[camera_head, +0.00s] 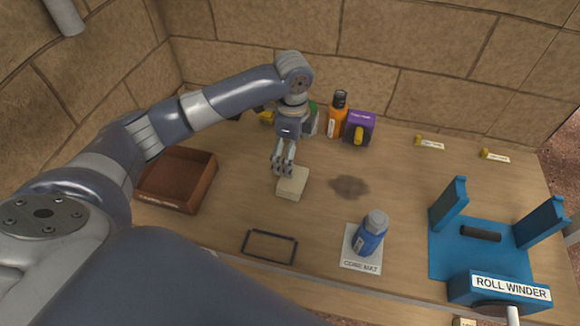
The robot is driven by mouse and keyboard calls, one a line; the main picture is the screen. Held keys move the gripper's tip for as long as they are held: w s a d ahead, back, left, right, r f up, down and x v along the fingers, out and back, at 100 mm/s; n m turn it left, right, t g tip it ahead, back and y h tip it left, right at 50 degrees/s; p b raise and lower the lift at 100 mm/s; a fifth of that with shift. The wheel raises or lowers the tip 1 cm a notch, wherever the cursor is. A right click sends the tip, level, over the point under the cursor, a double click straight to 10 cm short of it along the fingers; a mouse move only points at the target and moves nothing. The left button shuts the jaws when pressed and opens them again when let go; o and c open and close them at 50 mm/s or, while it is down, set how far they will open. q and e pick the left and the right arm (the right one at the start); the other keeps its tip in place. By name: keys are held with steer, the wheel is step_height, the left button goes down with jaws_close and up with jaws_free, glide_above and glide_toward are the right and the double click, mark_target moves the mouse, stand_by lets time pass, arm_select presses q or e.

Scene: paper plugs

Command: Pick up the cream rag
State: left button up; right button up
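The cream rag (294,184) is a small, folded, pale block lying on the wooden table near the middle of the head view. My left gripper (283,170) points down at the rag's upper left edge. Its fingertips overlap that edge in the picture, and I cannot tell whether they touch the rag. The finger gap is too small to judge as open or shut. The rag shows no visible lift from the table. My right gripper is out of view.
A brown tray (206,187) stands left, a black frame (270,260) in front. A blue bottle (370,236) stands on the core mat (350,263). The blue roll winder (460,257) is at right. An orange bottle (337,120) and purple box (362,122) stand behind. A dark stain (349,186) lies right of the rag.

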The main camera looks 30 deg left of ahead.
mark_target(293, 179)
arm_select(q)
steer(key=f, duration=0.3)
steer(key=shift+s+d+f, duration=0.3)
steer(key=shift+s+f, duration=0.05)
steer(key=shift+s, duration=0.05)
steer(key=shift+f, duration=0.3)
steer(key=shift+w+a+f+p, duration=0.1)
steer(key=shift+f+p, duration=0.2)
step_height(293, 179, down, 4)
steer(key=shift+f+p, duration=0.25)
steer(key=shift+p, duration=0.4)
steer(key=shift+f, duration=0.3)
steer(key=shift+c, duration=0.8)
steer(key=c, duration=0.8)
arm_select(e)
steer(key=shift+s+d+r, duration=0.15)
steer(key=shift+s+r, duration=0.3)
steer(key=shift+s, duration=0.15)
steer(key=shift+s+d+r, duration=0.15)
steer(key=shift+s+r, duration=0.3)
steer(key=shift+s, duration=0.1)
